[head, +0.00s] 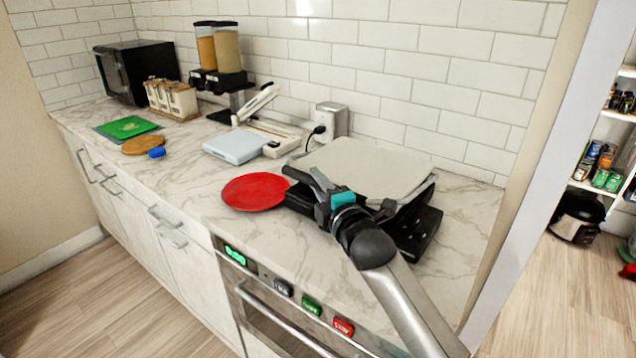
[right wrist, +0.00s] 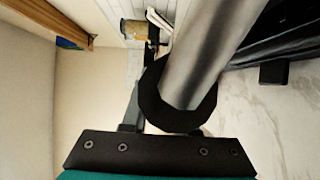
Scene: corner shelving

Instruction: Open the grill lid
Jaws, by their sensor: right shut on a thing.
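The grill stands on the marble counter at the right of the head view. Its lid has a flat pale grey top (head: 365,168) and lies low over the black base (head: 418,232); I cannot tell its exact angle. My right gripper (head: 325,192) is at the lid's front edge, shut on the grill handle. The handle is mostly hidden by the gripper in the head view. In the right wrist view the handle (right wrist: 208,50) is a silver bar with a black collar, between the fingers of the right gripper (right wrist: 175,118). My left gripper is not in view.
A red round board (head: 255,192) lies just left of the grill. A white appliance (head: 235,146) and a socket box (head: 331,118) stand behind it. The tiled wall (head: 420,80) is close behind the grill. The counter's front right is clear.

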